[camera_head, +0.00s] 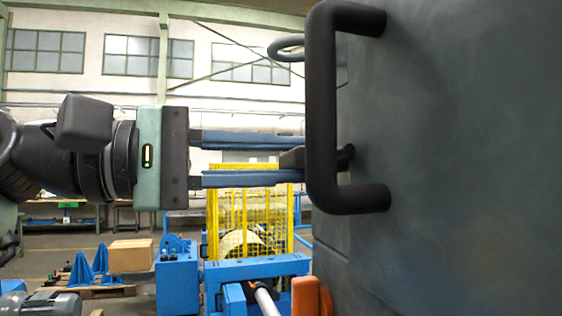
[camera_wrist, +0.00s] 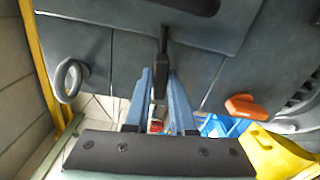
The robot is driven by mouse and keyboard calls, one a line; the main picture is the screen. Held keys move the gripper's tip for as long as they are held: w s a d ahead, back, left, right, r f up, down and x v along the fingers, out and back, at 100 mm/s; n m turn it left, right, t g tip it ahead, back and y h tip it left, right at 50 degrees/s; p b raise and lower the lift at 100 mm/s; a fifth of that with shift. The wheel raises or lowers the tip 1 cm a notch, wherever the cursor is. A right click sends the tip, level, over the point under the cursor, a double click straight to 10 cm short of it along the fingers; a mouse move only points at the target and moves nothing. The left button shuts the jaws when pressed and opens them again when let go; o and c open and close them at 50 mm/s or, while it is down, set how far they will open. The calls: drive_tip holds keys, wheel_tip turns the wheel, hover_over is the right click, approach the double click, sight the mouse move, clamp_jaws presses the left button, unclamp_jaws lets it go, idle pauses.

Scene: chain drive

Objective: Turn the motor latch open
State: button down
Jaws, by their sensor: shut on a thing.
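My gripper (camera_head: 300,158) reaches in from the left in the head view, its two blue fingers pointing right. They close around a small dark lever (camera_head: 291,157), which looks like the motor latch, on the face of a large dark grey housing (camera_head: 460,150). The lever's pivot end shows behind the big black handle, and the handle hides part of it. In the wrist view, the lever (camera_wrist: 162,65) stands between the fingertips of my gripper (camera_wrist: 160,80), with its far end at the grey panel. I cannot tell how far the latch is turned.
A thick black bar handle (camera_head: 322,110) stands out from the housing close beside the fingertips. A grey ring (camera_wrist: 70,80) and an orange handle (camera_wrist: 245,106) flank the lever. Blue machinery (camera_head: 178,280) and a yellow mesh guard (camera_head: 245,215) stand beyond and below.

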drive_tip(key=n, duration=0.4)
drive_tip(key=shift+b, duration=0.4)
drive_tip(key=n, duration=0.8)
drive_tip(key=shift+n, duration=2.1)
drive_tip(key=c, duration=0.8)
unclamp_jaws()
drive_tip(key=shift+o, duration=0.2)
